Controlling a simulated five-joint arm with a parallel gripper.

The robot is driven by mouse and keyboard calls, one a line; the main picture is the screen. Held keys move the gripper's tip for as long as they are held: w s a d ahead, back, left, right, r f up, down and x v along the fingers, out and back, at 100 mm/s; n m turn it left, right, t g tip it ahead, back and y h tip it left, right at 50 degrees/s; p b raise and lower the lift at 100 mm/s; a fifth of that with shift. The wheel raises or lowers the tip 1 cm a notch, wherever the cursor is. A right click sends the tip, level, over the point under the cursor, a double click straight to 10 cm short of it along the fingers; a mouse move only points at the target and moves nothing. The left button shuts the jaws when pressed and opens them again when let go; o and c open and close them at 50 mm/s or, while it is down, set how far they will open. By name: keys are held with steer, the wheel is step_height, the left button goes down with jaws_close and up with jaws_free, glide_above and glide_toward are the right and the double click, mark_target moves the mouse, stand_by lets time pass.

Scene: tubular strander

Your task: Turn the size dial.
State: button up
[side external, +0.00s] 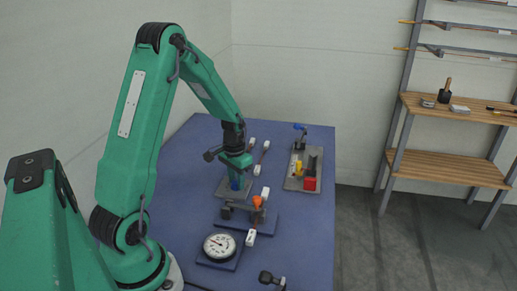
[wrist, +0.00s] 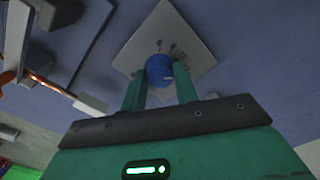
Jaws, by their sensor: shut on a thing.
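The size dial is a blue round knob (wrist: 158,68) on a light square plate (wrist: 190,40) with small dark marks, seen in the wrist view. In the side view the blue knob (side external: 237,183) shows low between my fingers, above its grey plate (side external: 222,190). My gripper (wrist: 160,88) points down at the plate and its two green fingers are shut on the knob, one on each side. My gripper also shows in the side view (side external: 236,178). A small pale mark is on the knob's face. The fingers hide parts of the knob's sides.
A round gauge (side external: 219,245) stands at the front of the blue table (side external: 310,225). A fixture with an orange part (side external: 257,203) is close in front of the dial. A grey tray (side external: 292,184) with red and yellow pieces lies right. A wooden shelf (side external: 450,168) stands beyond.

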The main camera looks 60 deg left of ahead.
steer(key=shift+d+n, duration=0.1)
steer(key=shift+n, duration=0.2)
steer(key=n, duration=0.5)
steer(key=shift+w, duration=0.1)
steer(key=n, duration=0.6)
steer(key=shift+g, duration=0.3)
steer(key=o, duration=1)
steer(key=shift+r, duration=0.15)
steer(key=shift+w+r, duration=0.1)
steer(key=shift+r, duration=3.65)
